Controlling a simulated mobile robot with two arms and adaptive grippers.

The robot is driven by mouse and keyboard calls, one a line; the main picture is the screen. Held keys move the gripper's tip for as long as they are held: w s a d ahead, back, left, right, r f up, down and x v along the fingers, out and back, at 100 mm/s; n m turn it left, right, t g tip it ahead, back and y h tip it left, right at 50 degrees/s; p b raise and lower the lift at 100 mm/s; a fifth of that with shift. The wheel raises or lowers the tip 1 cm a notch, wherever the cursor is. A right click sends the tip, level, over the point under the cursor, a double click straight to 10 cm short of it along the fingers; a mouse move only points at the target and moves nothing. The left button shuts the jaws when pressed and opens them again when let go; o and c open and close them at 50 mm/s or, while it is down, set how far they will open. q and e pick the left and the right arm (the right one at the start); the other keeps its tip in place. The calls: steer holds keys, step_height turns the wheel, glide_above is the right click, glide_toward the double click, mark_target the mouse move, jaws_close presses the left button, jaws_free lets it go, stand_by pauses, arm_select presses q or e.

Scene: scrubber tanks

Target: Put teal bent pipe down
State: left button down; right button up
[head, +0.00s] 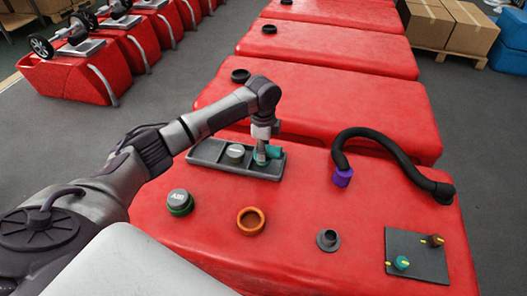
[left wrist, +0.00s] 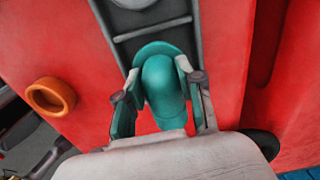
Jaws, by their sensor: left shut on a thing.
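The teal bent pipe (left wrist: 163,90) is between the fingers of my left gripper (left wrist: 160,98) in the left wrist view. The gripper is shut on it. In the head view my left gripper (head: 265,150) points down over the right end of the dark grey tray (head: 210,152). A bit of teal pipe (head: 274,152) shows beside the fingers there. The pipe's flanged end lies over or in the tray's end compartment; I cannot tell whether it touches the tray floor. My right gripper is not in view.
On the red tank (head: 300,200) are a green-ringed AIR cap (head: 180,202), an orange ring (head: 250,221), a grey fitting (head: 328,240), a black hose (head: 395,155) with a purple end (head: 342,177), and a dark panel (head: 415,262) with knobs. A grey round cap (head: 235,151) sits in the tray.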

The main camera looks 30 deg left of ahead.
arm_select(q)
steer(key=shift+f, duration=0.75)
steer(key=shift+f, duration=0.15)
steer(key=c, duration=0.7)
jaws_free()
step_height(320, 180, up, 12)
steer(key=shift+r, duration=0.15)
steer(key=shift+r, duration=0.1)
